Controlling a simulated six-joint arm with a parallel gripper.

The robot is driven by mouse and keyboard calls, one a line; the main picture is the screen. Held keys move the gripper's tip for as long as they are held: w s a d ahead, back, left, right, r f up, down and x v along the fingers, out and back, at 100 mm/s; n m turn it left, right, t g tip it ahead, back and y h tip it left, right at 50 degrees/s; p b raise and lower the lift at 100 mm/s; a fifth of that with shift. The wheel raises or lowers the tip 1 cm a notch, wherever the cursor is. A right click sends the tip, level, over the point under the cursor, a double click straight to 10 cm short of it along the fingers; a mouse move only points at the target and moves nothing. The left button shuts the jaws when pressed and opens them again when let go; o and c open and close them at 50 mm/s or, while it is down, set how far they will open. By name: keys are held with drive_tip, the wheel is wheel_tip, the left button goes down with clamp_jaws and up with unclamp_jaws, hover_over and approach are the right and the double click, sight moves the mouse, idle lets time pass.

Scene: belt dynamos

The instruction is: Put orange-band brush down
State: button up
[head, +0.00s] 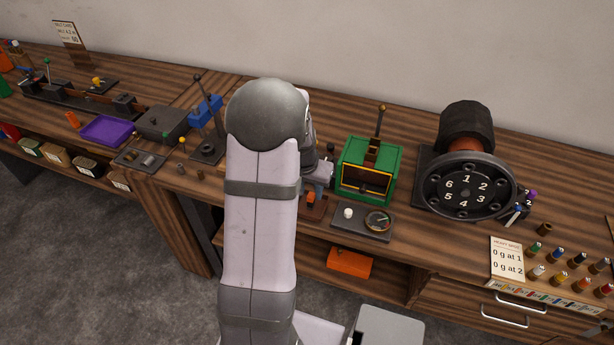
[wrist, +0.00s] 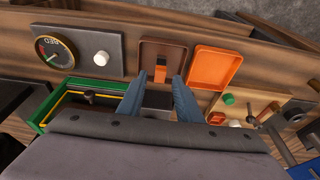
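The orange-band brush (wrist: 161,69) is a small dark block with an orange band. It lies in a shallow brown tray (wrist: 176,53) on the bench. In the head view the orange of the brush (head: 311,197) shows just right of my arm. My gripper (wrist: 159,80) is above the bench near the tray, its two bluish fingers apart. The brush shows between and just beyond the fingertips, with gaps on both sides. A dark block shows between the fingers nearer the palm; I cannot tell what it is. In the head view my arm hides most of the gripper.
A gauge panel with a white knob (wrist: 99,57) and a green housing (head: 369,168) stand beside the brown tray. An orange tray (wrist: 213,67) lies on its other side. A numbered dial (head: 470,186) stands to the right. A drawer bench edge runs in front.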

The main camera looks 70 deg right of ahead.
drive_tip(key=b+v, duration=0.1)
drive_tip(key=v, duration=0.8)
drive_tip(key=shift+a+r+b, duration=0.2)
drive_tip(key=shift+r+b, duration=0.1)
drive_tip(key=shift+b, duration=0.1)
drive_tip(key=shift+w, duration=0.1)
drive_tip(key=w+a+f+n+t+y, duration=0.1)
drive_tip(key=w+a+f+n+y, duration=0.15)
drive_tip(key=w+a+n, duration=1.1)
drive_tip(key=a+f+n, duration=0.1)
drive_tip(key=a+n, duration=0.1)
drive_tip(key=a, duration=1.2)
drive_tip(key=a+f+n+g, duration=0.1)
drive_tip(key=a+f+n, duration=0.1)
drive_tip(key=a, duration=1.3)
drive_tip(key=shift+s, duration=0.15)
drive_tip(key=shift+f+n+y, duration=0.15)
drive_tip(key=shift+n+y, duration=0.1)
